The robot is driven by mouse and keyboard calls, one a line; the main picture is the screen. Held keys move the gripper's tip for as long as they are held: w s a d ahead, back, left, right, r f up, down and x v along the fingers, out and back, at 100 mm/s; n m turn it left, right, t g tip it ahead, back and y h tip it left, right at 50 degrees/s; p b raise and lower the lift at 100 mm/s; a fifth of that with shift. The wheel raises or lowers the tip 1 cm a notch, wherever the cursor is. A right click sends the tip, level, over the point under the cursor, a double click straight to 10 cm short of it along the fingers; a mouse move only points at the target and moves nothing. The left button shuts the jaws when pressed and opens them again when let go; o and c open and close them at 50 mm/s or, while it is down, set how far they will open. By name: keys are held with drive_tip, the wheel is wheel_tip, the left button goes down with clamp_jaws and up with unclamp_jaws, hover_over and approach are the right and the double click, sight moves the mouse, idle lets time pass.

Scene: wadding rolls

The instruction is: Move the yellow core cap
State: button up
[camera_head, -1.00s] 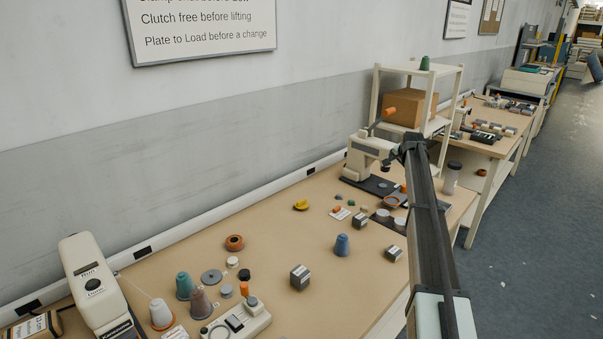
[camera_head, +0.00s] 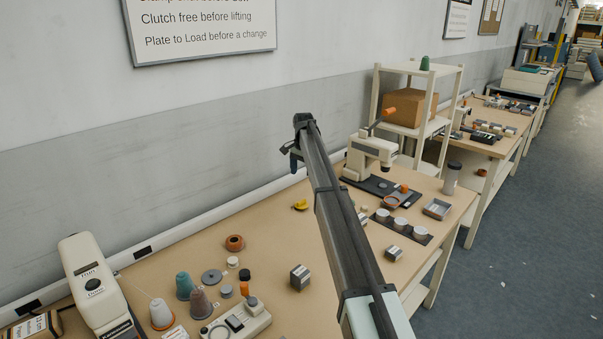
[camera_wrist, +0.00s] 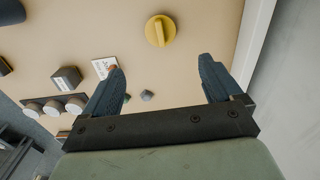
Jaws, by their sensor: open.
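The yellow core cap (camera_head: 300,205) lies on the tan table near the wall, just left of my arm in the head view. In the wrist view the yellow core cap (camera_wrist: 160,31) is a round disc with a raised bar, beyond the fingertips and roughly centred between them. My gripper (camera_wrist: 162,64) is open and empty, its two dark blue fingers well apart. In the head view my gripper (camera_head: 292,164) hangs above the table by the wall, apart from the cap.
A cream press (camera_head: 368,155) stands behind to the right. In the wrist view, a white card (camera_wrist: 104,67) and small grey pieces lie near the fingers. Table around the cap is clear.

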sight(301, 201)
drive_tip(key=shift+s+a, duration=0.15)
drive_tip(key=shift+a, duration=0.2)
drive_tip(key=shift+f, duration=0.1)
wheel_tip(301, 201, down, 14)
drive_tip(key=shift+r, duration=0.2)
idle(0.5)
drive_tip(key=c, duration=1.1)
drive_tip(key=shift+s+a, duration=7)
drive_tip(key=shift+s, duration=0.05)
